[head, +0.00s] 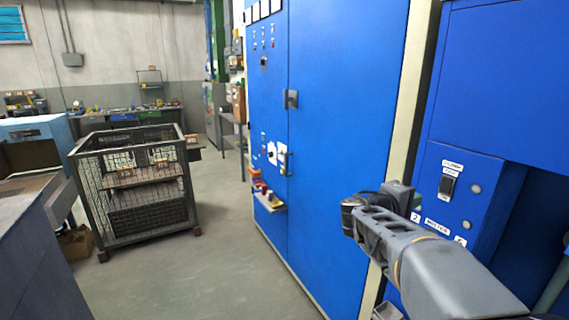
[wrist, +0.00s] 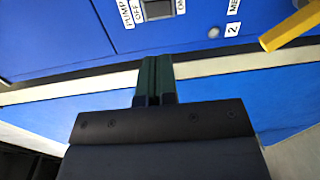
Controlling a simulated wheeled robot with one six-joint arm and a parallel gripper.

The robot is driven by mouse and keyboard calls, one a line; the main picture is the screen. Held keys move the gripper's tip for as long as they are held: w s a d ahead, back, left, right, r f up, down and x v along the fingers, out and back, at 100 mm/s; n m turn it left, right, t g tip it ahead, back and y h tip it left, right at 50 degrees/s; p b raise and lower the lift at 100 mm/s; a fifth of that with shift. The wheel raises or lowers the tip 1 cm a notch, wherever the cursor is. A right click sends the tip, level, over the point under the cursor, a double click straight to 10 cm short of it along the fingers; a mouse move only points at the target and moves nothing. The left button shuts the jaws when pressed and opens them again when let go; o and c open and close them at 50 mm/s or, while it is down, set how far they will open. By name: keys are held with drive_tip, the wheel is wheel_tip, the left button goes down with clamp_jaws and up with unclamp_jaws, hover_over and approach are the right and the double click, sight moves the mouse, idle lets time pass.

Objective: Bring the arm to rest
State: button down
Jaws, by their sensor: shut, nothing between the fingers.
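My gripper (wrist: 155,80) shows in the wrist view with its two dark green fingers together and nothing between them. The fingertips point at a blue panel (wrist: 60,35), just below a dark switch (wrist: 158,9) labelled PUMP and OFF. I cannot tell whether they touch it. The panel (head: 478,205) with a black switch (head: 447,185) stands right behind the arm.
A tall blue cabinet (head: 345,120) with a handle (head: 291,99) stands close on the left of my arm. A yellow bar (wrist: 290,28) crosses the wrist view's upper right. A wire mesh cart (head: 130,224) stands at left. The grey floor (head: 215,250) between is clear.

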drive_tip(key=s+a+f+m+g+y, duration=0.1)
drive_tip(key=s+a+f+y, duration=0.15)
drive_tip(key=f, duration=0.25)
drive_tip(key=s+a+f+g+y+p, duration=0.1)
drive_tip(key=s+f+g+y, duration=0.1)
drive_tip(key=s+f+y, duration=0.15)
drive_tip(key=s+a+f+m+g+y, duration=0.1)
drive_tip(key=s+a+f+y, duration=0.15)
drive_tip(key=f, duration=0.35)
drive_tip(key=s+a+f+m+y+p, duration=0.1)
drive_tip(key=s+a+m+y+p, duration=0.1)
drive_tip(key=s+a+y, duration=0.5)
drive_tip(key=s+a, duration=0.2)
drive_tip(key=a, duration=0.3)
drive_tip(key=shift+s+a+f+m+t, duration=0.25)
drive_tip(key=shift+a+f+m+t, duration=0.05)
drive_tip(key=shift+m, duration=0.1)
